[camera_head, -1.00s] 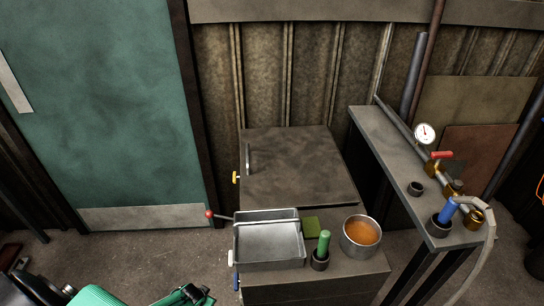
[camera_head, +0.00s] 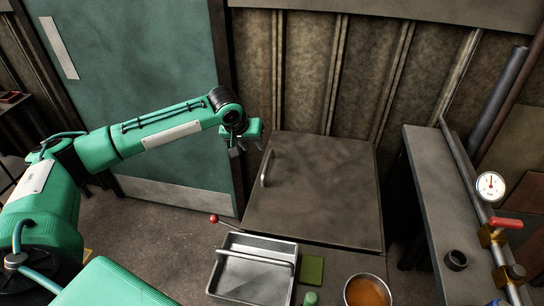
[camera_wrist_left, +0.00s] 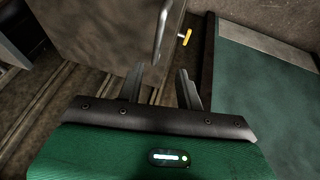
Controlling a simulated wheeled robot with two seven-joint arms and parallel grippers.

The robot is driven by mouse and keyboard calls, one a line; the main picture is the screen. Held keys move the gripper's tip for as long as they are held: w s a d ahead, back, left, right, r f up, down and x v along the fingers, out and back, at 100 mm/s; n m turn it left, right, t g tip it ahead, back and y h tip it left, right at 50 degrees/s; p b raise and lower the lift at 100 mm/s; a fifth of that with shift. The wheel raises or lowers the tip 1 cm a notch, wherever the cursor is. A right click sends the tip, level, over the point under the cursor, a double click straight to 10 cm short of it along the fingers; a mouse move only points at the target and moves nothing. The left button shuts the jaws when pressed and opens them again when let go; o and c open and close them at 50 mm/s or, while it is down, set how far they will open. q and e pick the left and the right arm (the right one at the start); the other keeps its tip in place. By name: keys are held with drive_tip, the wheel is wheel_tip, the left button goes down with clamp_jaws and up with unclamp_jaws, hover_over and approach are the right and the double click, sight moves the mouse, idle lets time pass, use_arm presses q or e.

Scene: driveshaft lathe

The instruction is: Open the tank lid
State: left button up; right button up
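The tank lid (camera_head: 320,190) is a flat, dark, stained metal plate, lying closed on the tank. Its bar handle (camera_head: 267,168) stands near the lid's left edge. My left gripper (camera_head: 245,148) is left of the lid, near the handle's far end and apart from it. In the left wrist view the two fingers (camera_wrist_left: 160,88) are spread with nothing between them. The handle (camera_wrist_left: 163,30) shows beyond the fingertips in that view, and the lid (camera_wrist_left: 110,30) fills the upper left. My right gripper is in neither view.
A yellow knob (camera_wrist_left: 185,37) sits beside the handle. A metal tray (camera_head: 252,270), a green pad (camera_head: 311,270) and a pot of orange liquid (camera_head: 366,292) stand in front of the lid. A red-knobbed lever (camera_head: 215,219) sticks out left. A bench with a gauge (camera_head: 490,186) is right.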

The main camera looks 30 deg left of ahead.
sight(266, 165)
use_arm(q)
drive_tip(key=x, duration=0.4)
drive_tip(key=p+x, duration=0.1)
drive_tip(key=x, duration=0.7)
drive_tip(key=shift+w+d+f+p, duration=0.1)
drive_tip(key=shift+d+f+p, duration=0.2)
drive_tip(key=shift+f, duration=0.1)
clamp_jaws()
